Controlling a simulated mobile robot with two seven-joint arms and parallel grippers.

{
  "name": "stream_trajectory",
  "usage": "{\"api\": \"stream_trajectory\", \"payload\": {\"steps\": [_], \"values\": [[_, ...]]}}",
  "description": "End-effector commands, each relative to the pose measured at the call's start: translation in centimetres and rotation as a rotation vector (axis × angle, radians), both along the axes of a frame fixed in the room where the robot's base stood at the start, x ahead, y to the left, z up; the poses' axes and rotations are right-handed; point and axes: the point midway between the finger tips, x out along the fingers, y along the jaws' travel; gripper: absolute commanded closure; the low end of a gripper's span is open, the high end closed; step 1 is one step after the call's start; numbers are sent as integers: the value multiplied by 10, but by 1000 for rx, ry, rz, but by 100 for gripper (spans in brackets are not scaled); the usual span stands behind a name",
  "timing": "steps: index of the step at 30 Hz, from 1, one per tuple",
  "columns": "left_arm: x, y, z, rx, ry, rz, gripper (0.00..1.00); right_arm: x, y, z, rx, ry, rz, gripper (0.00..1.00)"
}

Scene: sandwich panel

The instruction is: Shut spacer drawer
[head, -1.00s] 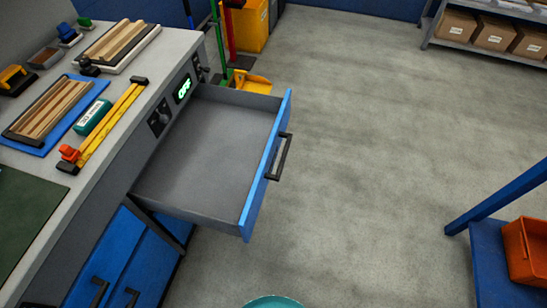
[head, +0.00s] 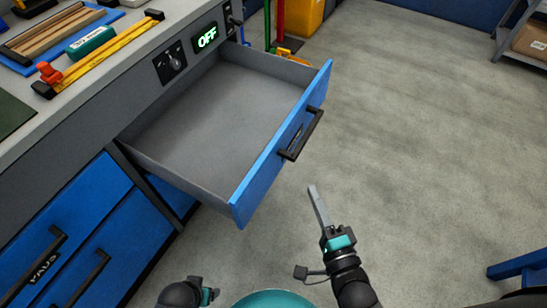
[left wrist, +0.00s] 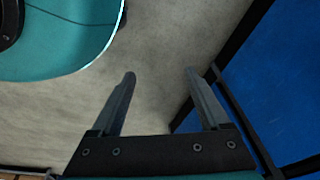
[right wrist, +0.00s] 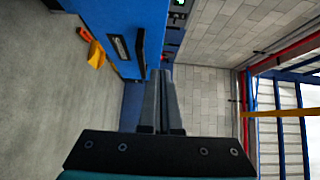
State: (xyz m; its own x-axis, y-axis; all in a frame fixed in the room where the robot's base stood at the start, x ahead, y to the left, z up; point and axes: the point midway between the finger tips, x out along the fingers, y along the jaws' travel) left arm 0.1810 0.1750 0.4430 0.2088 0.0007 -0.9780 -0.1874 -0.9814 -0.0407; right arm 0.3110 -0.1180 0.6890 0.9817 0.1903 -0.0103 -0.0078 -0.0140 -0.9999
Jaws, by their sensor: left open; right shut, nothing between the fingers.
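The open drawer (head: 215,120) is grey inside and looks empty. Its blue front (head: 285,145) carries a black bar handle (head: 301,135). My right gripper (head: 314,192) is shut and empty, just in front of and below the handle, apart from the drawer front in the head view. In the right wrist view the shut fingers (right wrist: 160,95) point along the blue front, with the handle (right wrist: 139,52) near the fingertips. My left gripper shows only partly at the bottom of the head view. In the left wrist view its fingers (left wrist: 158,82) are spread and empty, beside a blue panel.
The workbench top (head: 130,45) holds a yellow clamp (head: 105,52), a teal case (head: 90,42) and wooden strips. An OFF display (head: 206,37) and a dial sit on the bench front. Blue cabinet doors (head: 130,250) are below.

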Motion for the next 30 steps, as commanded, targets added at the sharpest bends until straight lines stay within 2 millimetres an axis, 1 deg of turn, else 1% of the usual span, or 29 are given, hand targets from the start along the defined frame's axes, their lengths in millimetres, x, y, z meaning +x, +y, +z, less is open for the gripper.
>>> {"api": "stream_trajectory", "payload": {"steps": [4,7,19,23,24,30], "values": [[3,-1,3,-2,-3,1,21,8,1,4,20,-13,0,100],[6,-4,8,-5,-4,1,21,19,3,4,18,-14,-1,100],[20,-17,40,-21,-12,5,21,77,15,3,15,-12,-1,100],[29,-18,52,-23,-33,5,21,98,19,2,15,-12,-1,100],[32,-18,56,-25,-40,5,21,103,21,2,17,-10,-1,100],[41,-20,74,-28,-67,6,21,114,41,2,18,-8,-2,100]]}}
